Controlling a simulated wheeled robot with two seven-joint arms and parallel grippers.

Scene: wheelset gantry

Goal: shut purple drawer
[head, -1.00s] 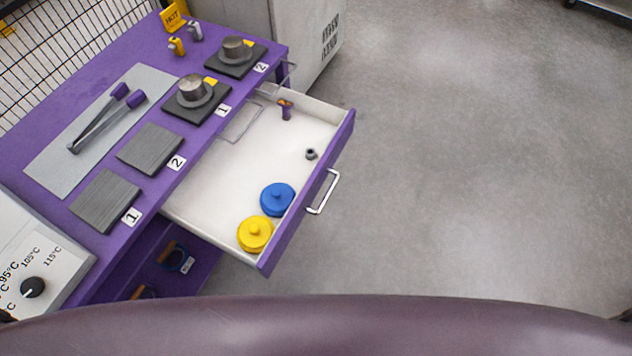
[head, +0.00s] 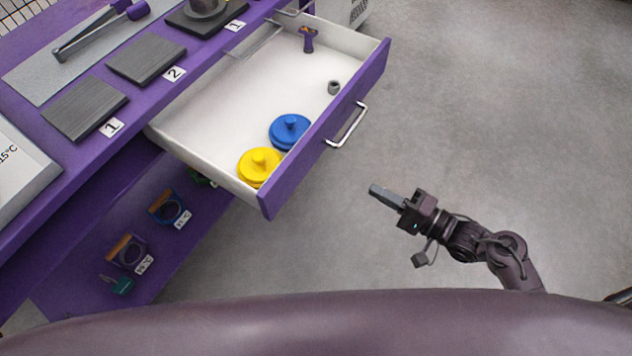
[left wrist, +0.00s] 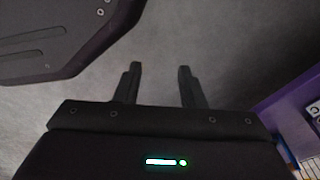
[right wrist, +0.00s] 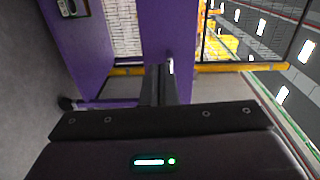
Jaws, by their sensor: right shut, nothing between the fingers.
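The purple drawer (head: 330,140) is pulled well out from the purple bench in the head view. Its front carries a silver bar handle (head: 347,125). Inside lie a blue lid (head: 289,131), a yellow lid (head: 259,166), a grey nut-like part (head: 334,87) and a small purple piece (head: 308,40). My right gripper (head: 386,196) is shut and empty, in front of the drawer's front and apart from it. It also shows in the right wrist view (right wrist: 159,84), against a purple panel. My left gripper (left wrist: 158,85) shows only in its wrist view, with fingers apart and nothing between them.
The bench top holds dark plates (head: 85,107), tongs (head: 90,35) and a grey mat. A lower purple shelf (head: 190,240) holds several parts with labels. The grey floor right of the drawer is open.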

